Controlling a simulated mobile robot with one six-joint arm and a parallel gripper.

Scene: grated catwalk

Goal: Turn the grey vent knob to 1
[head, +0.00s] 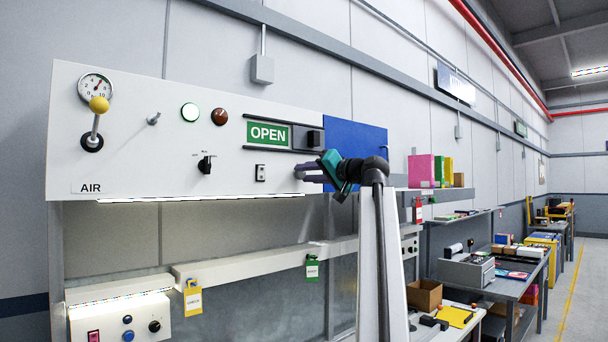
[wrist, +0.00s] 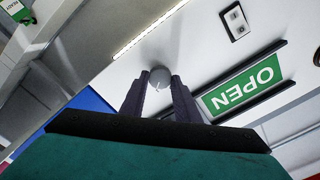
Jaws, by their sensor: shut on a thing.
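The grey vent knob (wrist: 160,77) shows in the wrist view as a round pale-grey cap between my two fingertips. My gripper (wrist: 160,82) is shut on it, one dark finger on each side. A small mark shows on the knob's face, but no numbers can be read around it. In the head view my gripper (head: 303,171) reaches the lower right part of the white panel (head: 230,170), below the OPEN sign. There the fingers largely hide the knob, so its setting cannot be told.
The green OPEN sign (head: 268,134) with its dark slider (head: 314,138) is just above my gripper. A blue panel (head: 355,145) lies to the right. A black selector (head: 205,164), a small switch (head: 260,173) and a yellow-tipped AIR lever (head: 97,106) sit to the left.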

